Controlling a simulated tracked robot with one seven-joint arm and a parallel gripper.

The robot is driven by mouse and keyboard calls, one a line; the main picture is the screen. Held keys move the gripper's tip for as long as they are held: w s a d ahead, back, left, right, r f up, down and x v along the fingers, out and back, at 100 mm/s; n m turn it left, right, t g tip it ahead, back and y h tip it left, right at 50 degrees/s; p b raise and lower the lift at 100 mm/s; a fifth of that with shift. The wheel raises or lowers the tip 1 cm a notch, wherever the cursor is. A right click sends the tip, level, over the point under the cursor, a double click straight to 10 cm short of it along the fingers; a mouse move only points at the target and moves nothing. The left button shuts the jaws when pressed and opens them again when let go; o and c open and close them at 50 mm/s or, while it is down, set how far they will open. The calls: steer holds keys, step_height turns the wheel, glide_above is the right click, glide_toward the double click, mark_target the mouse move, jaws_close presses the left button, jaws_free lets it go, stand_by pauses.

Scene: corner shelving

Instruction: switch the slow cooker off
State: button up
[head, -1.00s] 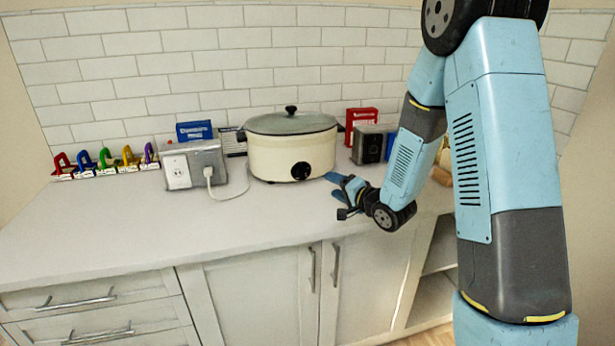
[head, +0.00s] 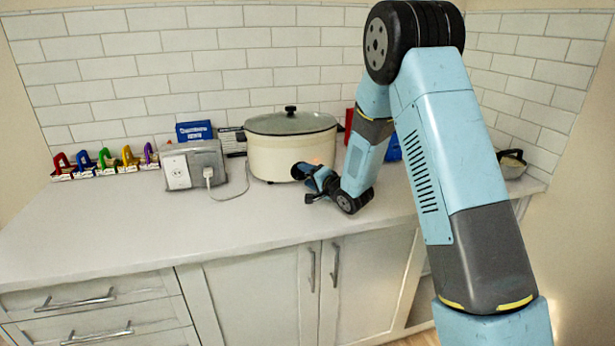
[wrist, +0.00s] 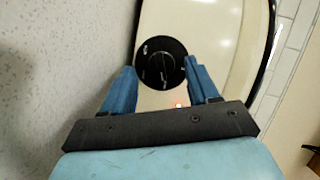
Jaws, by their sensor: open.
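The slow cooker (head: 278,155) is cream with a dark rim and glass lid, and stands on the counter against the tiled wall. Its black round dial (wrist: 161,62) with a pale pointer line shows in the wrist view; in the head view my gripper mostly hides it. A small red-orange light (wrist: 179,105) glows on the cooker's front beside the dial. My gripper (head: 303,181) is at the cooker's front.
A grey outlet box (head: 192,164) with a white plug and cord stands left of the cooker. A blue box (head: 194,131) is behind it. Several coloured padlock-like items (head: 104,161) line the wall at left. The counter's front left (head: 130,220) is clear.

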steer(key=shift+w+a, duration=0.3)
steer(key=shift+w, duration=0.05)
steer(key=shift+f, duration=0.1)
steer(key=c, duration=1)
